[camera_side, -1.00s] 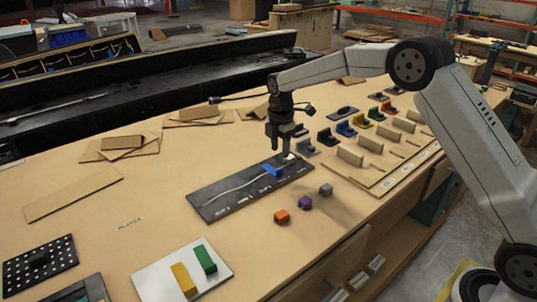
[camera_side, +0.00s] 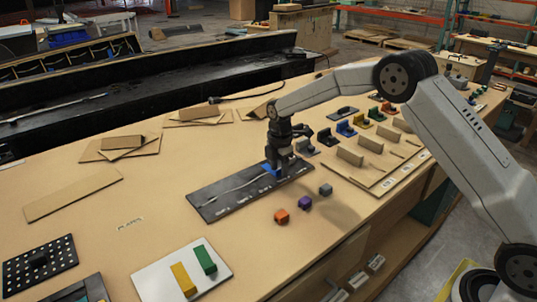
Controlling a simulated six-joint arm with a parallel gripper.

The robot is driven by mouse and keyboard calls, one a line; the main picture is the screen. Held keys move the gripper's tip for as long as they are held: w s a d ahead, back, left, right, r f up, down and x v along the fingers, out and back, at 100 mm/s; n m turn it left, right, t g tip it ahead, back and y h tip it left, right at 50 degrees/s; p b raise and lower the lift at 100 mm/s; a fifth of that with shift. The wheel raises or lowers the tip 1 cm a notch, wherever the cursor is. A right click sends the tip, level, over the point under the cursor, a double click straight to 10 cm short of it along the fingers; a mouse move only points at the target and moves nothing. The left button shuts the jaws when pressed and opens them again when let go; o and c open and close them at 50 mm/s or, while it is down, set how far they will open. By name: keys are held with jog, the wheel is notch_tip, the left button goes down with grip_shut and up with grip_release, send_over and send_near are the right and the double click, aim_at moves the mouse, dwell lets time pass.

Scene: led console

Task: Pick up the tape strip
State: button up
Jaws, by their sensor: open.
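The blue tape strip (camera_side: 268,169) lies on the right part of a dark console board (camera_side: 215,207), near the end of a pale cable (camera_side: 238,187). My gripper (camera_side: 279,174) points down right at the strip and covers part of it. The jaws are open, and the fingertips are low, close to the board. I cannot tell whether they touch the strip.
Orange (camera_side: 282,217), purple (camera_side: 305,202) and grey (camera_side: 326,190) cubes sit in front of the board. A wooden rack (camera_side: 376,180) and several coloured holders stand to the right. A white plate (camera_side: 157,281) with yellow and green blocks lies at the front.

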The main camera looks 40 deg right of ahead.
dwell(0.5)
grip_shut()
jog(key=shift+r, duration=0.75)
jog(key=s+r, duration=1.1)
jog(key=s, duration=0.3)
jog(key=shift+a+r, duration=0.15)
jog(key=shift+r, duration=0.05)
